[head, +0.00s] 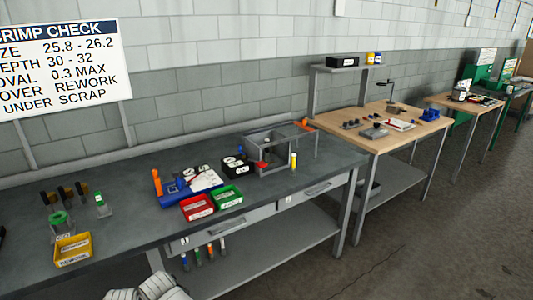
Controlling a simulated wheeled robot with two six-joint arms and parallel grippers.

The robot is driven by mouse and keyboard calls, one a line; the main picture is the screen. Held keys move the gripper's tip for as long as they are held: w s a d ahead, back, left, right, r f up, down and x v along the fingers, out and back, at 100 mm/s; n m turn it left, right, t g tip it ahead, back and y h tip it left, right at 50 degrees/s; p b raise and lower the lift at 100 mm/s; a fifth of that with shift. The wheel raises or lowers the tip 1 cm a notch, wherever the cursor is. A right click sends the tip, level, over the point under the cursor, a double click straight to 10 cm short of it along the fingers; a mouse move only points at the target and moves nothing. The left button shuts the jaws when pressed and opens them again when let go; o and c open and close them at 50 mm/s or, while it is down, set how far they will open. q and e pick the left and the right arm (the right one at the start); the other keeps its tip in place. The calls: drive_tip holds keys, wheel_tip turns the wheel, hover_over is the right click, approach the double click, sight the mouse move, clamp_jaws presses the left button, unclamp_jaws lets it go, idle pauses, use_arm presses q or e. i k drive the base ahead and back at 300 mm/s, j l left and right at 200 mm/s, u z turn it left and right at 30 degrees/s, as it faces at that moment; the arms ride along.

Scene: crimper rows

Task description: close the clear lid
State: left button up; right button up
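A see-through box with a grey frame (282,134) stands on the grey workbench (130,190), toward its right end. It looks like the part with the clear lid, but its panels are too faint for me to tell the lid from the walls or how far open it is. A small orange part (305,124) shows at its upper right. A dark device and a small red part show at its left side.
Left of the box are a black gauge box (236,167), a blue fixture (178,195), a red bin (197,207) and a green bin (227,196). A yellow bin (72,249) is farther left. A yellow bottle (294,161) stands at the box's front. Floor is clear at right.

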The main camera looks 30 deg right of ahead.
sight(299, 124)
drive_tip(key=z, duration=1.3)
drive_tip(key=i+l+u, duration=0.25)
drive_tip(key=i+l, duration=0.5)
drive_tip(key=i+l+u, duration=0.25)
drive_tip(key=i+l, duration=0.65)
